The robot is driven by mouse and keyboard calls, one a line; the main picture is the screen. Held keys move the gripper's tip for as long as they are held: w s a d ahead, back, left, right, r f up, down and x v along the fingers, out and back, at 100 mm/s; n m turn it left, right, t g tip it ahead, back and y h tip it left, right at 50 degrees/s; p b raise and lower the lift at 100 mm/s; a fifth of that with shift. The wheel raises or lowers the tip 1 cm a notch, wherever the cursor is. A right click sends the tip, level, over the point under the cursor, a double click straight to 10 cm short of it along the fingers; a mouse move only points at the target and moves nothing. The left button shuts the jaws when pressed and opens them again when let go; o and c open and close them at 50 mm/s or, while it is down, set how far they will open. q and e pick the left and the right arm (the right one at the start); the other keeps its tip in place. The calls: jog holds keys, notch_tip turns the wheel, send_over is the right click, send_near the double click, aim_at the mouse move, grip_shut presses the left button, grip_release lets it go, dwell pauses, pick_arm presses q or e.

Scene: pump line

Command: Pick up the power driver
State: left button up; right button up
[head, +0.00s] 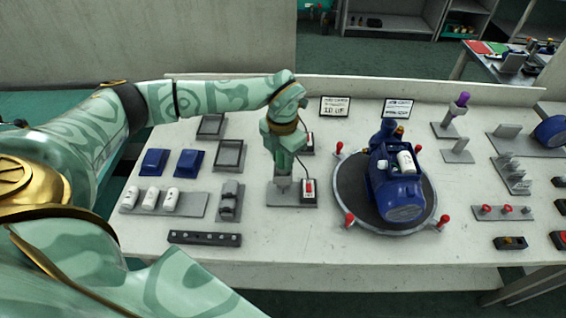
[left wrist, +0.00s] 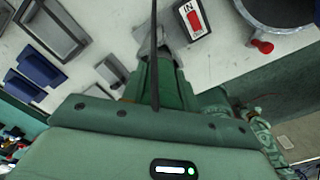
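My left gripper (head: 284,172) points down over a grey stand (head: 280,196) left of the turntable. A small grey part (head: 283,183) shows just beneath its fingers. It may belong to the power driver, but the gripper hides most of that spot. In the left wrist view the green fingers (left wrist: 155,80) are close together, with a thin dark bar running up the picture between them. I cannot tell whether they hold anything. A purple-handled tool (head: 461,100) stands on a grey holder at the right; I cannot tell whether it is the driver. My right gripper is out of view.
A blue pump (head: 400,190) sits on a round turntable (head: 347,190) with red knobs around it. Red-switch boxes (head: 308,188) stand close beside the gripper. White cylinders (head: 151,198), blue blocks (head: 190,162) and grey trays (head: 229,155) lie left. The table's front strip is mostly clear.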

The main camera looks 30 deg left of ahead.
pick_arm(q)
jog(key=shift+r, duration=0.15)
jog(key=shift+w+r, duration=0.1)
jog(key=shift+r, duration=0.2)
notch_tip(320, 180, up, 22)
jog(key=p, duration=0.8)
jog(key=shift+r, duration=0.15)
